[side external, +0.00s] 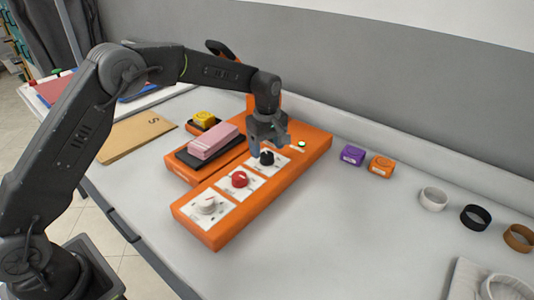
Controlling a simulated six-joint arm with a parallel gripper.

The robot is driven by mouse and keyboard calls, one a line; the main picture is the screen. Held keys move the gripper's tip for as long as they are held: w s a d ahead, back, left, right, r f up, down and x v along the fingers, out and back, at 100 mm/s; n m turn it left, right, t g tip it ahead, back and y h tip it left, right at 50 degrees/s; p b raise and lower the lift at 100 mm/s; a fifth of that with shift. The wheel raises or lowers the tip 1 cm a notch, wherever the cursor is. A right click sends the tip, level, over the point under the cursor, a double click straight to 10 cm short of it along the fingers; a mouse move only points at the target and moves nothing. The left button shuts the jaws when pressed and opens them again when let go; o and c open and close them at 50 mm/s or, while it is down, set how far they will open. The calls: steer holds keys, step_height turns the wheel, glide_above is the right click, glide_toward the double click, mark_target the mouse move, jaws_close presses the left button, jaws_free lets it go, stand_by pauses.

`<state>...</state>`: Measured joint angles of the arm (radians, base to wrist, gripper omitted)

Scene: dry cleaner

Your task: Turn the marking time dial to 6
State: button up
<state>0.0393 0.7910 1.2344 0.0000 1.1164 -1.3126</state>
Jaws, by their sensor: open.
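An orange control box (248,213) lies on the white table with three dials in a row on white plates. The nearest dial is white (207,204), the middle one is red (239,179) and the far one is black (267,157). Their labels are too small to read, so I cannot tell which is the marking time dial or where each points. My gripper (268,150) is open and points down at the black dial. Its fingers are around or just above that dial; I cannot tell if they touch it. A small lit indicator (302,144) shows beyond the black dial.
A pink block (213,141) on a dark pad and a yellow item (204,119) are left of the dials. Purple (352,155) and orange (382,166) blocks and several rings (433,198) stand right. The front table is clear.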

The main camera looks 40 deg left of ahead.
steer(key=shift+f, duration=1.4)
steer(key=shift+c, duration=0.2)
steer(key=c, duration=0.9)
